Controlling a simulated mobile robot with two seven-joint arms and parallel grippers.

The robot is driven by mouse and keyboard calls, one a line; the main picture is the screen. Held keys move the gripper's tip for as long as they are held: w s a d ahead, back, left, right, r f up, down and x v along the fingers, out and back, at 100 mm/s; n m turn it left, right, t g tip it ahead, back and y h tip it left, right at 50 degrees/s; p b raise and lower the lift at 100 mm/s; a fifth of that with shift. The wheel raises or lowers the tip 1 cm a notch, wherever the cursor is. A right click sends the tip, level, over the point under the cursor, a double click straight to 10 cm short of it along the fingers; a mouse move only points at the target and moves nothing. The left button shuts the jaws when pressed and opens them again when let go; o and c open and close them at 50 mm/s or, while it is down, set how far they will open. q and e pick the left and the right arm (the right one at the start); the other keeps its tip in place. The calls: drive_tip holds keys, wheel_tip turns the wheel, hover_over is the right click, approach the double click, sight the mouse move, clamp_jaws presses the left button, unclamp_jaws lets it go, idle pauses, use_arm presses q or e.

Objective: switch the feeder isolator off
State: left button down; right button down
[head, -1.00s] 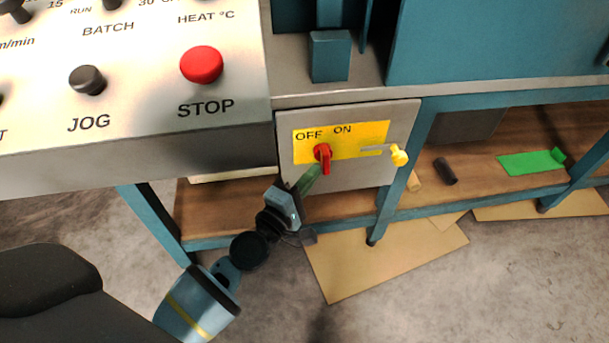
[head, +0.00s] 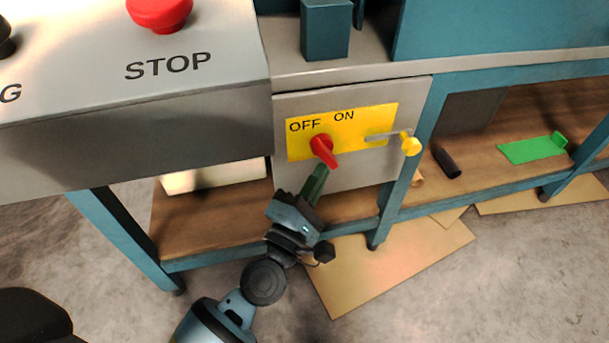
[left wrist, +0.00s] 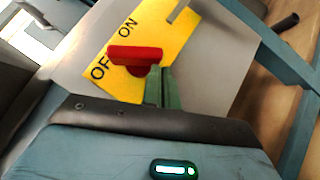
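The feeder isolator is a red rotary handle (head: 323,150) on a yellow plate (head: 359,140) marked OFF and ON, on a grey box front. Its lower end slants down to the right, and its upper end lies under the word OFF. My left gripper (head: 318,180) is just below the handle. In the left wrist view, its green fingers (left wrist: 162,86) are together, with their tips at one end of the red handle (left wrist: 134,54). They look beside the handle, not around it; contact is hard to tell. My right gripper is not in view.
A yellow knob (head: 411,145) on a grey bar sticks out at the plate's right. The console with the red STOP button (head: 159,12) overhangs at upper left. Teal frame legs (head: 396,190) stand near the box. A dark cylinder (head: 446,161) and green piece (head: 533,149) lie on the wooden shelf.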

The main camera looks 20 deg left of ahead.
use_arm(q)
drive_tip(key=shift+w+d+f+p, duration=0.1)
drive_tip(key=shift+w+d+p, duration=0.15)
drive_tip(key=shift+w+d, duration=0.25)
drive_tip(key=shift+w+d+p, duration=0.25)
drive_tip(key=shift+d, duration=0.45)
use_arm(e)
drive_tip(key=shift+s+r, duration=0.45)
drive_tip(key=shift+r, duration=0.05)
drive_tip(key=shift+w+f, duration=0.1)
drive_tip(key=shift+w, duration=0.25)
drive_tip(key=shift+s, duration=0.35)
use_arm(q)
drive_tip(key=shift+f, duration=0.1)
